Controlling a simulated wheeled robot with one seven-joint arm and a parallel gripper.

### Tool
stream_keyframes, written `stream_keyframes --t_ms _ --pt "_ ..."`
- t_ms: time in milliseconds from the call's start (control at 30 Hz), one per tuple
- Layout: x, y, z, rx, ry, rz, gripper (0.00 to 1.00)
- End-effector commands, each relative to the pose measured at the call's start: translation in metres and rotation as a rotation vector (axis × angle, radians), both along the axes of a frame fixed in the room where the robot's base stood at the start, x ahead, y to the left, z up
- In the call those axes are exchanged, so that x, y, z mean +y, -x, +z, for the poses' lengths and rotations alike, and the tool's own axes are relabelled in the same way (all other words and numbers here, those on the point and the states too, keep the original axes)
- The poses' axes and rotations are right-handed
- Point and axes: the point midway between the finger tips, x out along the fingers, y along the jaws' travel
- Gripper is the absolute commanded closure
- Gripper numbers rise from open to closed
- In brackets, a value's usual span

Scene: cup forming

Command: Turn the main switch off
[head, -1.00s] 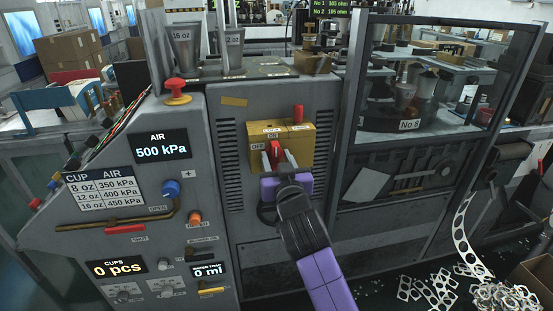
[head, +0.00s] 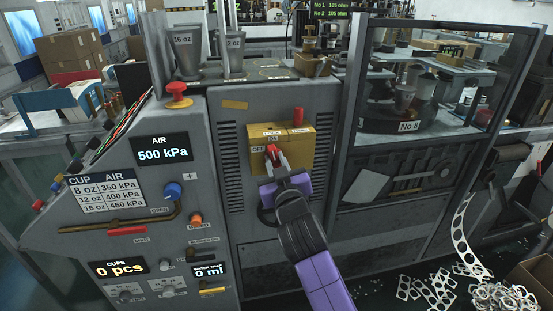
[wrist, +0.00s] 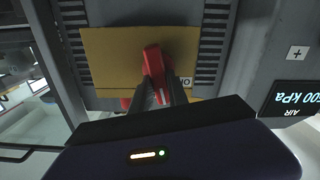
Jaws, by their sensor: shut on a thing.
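The main switch is a yellow box (head: 300,143) on the grey machine front, with a red handle (head: 273,153) and ON and OFF labels. My gripper (head: 276,165) is at the box, its fingers closed on the red handle. In the wrist view the red handle (wrist: 154,66) stands between my two dark fingers (wrist: 158,92), in front of the yellow plate (wrist: 120,50). The handle sits beside the OFF label, at the left part of the box. My fingers hide its lower part.
A red knob (head: 298,117) sticks up at the box's top right. A red emergency button (head: 177,90), the air display (head: 163,149) and a blue knob (head: 172,191) are on the panel to the left. A glazed enclosure (head: 430,80) stands to the right.

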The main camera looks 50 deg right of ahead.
Motion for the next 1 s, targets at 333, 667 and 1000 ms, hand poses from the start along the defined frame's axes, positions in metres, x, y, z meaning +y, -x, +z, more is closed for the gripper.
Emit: stream_keyframes --t_ms 333,667,1000 --pt "0.0033 -0.0018 0.0007 0.187 0.271 0.0 1.0" --pt "0.0058 -0.0034 -0.0015 0.362 0.531 0.001 1.0" --pt "0.0078 -0.0047 -0.0051 0.541 0.797 0.003 1.0"
